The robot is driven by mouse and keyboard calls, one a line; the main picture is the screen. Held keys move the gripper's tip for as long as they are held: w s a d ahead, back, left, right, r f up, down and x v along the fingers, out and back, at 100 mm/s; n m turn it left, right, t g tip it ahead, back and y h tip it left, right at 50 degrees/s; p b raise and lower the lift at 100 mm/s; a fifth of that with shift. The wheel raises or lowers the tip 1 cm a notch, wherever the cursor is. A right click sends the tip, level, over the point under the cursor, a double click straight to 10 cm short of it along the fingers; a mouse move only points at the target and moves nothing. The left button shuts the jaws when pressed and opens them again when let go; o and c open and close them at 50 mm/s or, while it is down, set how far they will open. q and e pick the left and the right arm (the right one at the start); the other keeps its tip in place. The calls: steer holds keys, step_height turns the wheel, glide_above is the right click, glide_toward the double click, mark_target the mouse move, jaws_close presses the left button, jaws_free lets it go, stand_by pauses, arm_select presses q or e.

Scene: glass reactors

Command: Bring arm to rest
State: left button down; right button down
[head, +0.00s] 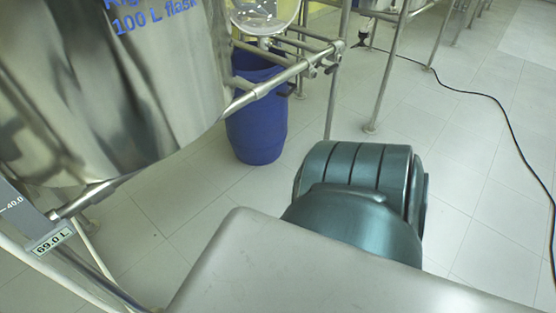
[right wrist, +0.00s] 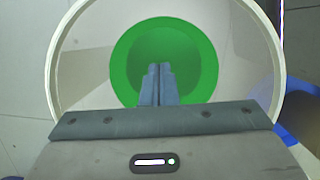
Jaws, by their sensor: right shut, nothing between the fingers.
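My right gripper (right wrist: 158,68) shows in the right wrist view with its two fingers together and nothing between them. Behind the fingertips is a round green disc (right wrist: 196,60) with a darker green middle, inside a wide pale ring (right wrist: 276,60). I cannot tell how far the fingers are from it or whether they touch it. In the head view, neither gripper is visible; a teal jointed part of my arm is in the lower middle, with my grey body in front of it. My left gripper is out of view.
A large shiny steel vessel (head: 110,80) marked "100 L flask" fills the upper left. A blue barrel (head: 256,120) stands under a glass vessel (head: 264,14) beside a metal tube frame (head: 285,78). A black cable (head: 497,104) crosses the otherwise open tiled floor at right.

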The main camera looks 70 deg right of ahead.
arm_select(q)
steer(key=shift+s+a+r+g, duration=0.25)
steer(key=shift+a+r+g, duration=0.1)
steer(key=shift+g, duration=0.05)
arm_select(e)
steer(key=v, duration=0.2)
steer(key=shift+w+r, duration=0.15)
steer(key=shift+r, duration=0.15)
